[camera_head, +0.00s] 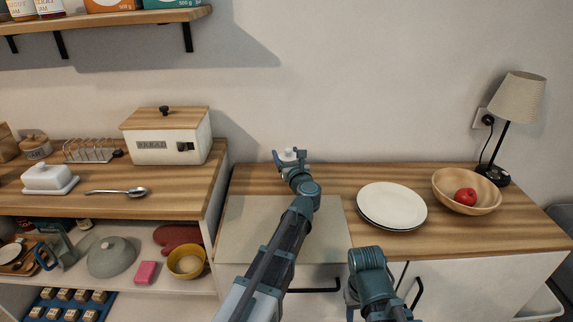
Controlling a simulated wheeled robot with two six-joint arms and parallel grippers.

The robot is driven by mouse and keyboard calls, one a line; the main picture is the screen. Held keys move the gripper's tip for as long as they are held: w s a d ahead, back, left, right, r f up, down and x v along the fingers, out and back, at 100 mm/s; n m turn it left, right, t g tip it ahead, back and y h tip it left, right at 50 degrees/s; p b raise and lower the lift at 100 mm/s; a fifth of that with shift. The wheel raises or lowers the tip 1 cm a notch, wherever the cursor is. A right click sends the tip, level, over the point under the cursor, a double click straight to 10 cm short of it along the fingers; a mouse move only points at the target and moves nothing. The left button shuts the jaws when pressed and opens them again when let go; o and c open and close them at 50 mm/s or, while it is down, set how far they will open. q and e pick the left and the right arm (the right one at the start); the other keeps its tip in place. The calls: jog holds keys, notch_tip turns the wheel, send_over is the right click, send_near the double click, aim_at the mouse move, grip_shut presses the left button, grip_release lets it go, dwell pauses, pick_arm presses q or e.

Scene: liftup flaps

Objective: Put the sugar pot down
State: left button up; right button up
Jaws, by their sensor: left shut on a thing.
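My left gripper (290,157) reaches over the right-hand counter near its back edge. It is shut on a small white object (288,154), which looks like the sugar pot. Only the top of that object shows between the fingers; the gripper and wrist hide the rest. I cannot tell whether its base touches the counter. Part of my right arm shows at the bottom centre, in front of the cabinet, but its fingertips do not show.
On the right-hand wooden counter (330,180) are a pale board (240,225), white plates (391,205), a wooden bowl (450,190) with a red apple, and a lamp (518,100). A bread bin (165,140) and butter dish (49,178) stand on the left unit. A wall shelf (110,20) hangs above.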

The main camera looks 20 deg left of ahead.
pick_arm(q)
jog(key=shift+f+b, duration=1.35)
jog(key=shift+f, duration=0.3)
jog(key=shift+f, duration=0.15)
jog(key=o, duration=1.6)
jog(key=shift+c, duration=0.2)
jog(key=shift+r, duration=0.35)
jog(key=v, duration=1.2)
jog(key=shift+f, duration=0.2)
jog(key=shift+r, duration=0.1)
